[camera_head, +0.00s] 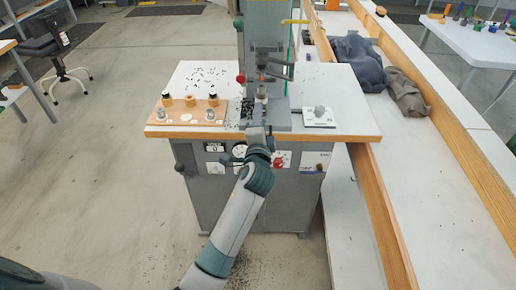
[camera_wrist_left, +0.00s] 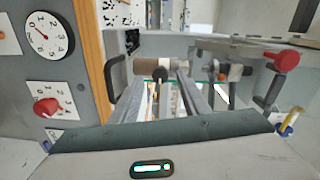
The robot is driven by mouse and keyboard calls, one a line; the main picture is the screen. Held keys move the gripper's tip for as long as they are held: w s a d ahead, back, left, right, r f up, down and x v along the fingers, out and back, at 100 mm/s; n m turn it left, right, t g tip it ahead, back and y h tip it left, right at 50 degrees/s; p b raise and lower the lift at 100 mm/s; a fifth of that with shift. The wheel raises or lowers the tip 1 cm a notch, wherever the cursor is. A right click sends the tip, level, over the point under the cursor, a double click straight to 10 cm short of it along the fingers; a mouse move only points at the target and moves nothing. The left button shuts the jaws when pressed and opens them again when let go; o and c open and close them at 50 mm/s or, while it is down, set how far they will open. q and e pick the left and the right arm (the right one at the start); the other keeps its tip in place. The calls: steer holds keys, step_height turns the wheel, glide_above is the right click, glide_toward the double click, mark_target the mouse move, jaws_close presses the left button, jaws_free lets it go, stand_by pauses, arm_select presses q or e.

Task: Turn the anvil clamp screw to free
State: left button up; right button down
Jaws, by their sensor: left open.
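My left gripper (camera_head: 256,133) is at the table's front edge, pointing at the press base. In the left wrist view its two fingers (camera_wrist_left: 172,90) are apart and nothing shows gripped. I cannot tell whether a finger touches the knob. The screw is hard to make out in the head view. My right gripper is not in view.
A wooden board (camera_head: 188,115) with small parts is left of the press; a white plate (camera_head: 319,122) with a grey piece is right. A dial (camera_wrist_left: 47,35) and red knob (camera_wrist_left: 46,107) are on the front panel. A red-tipped lever (camera_wrist_left: 285,60) shows beside the press.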

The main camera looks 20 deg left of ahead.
arm_select(q)
steer(key=b+v, duration=0.2)
steer(key=v, duration=1.3)
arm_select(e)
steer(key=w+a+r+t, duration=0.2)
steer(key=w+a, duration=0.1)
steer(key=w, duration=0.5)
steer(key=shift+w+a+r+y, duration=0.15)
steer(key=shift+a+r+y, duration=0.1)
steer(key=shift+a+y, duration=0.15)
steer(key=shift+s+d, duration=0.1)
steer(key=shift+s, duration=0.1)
arm_select(q)
steer(key=shift+w+f, duration=0.1)
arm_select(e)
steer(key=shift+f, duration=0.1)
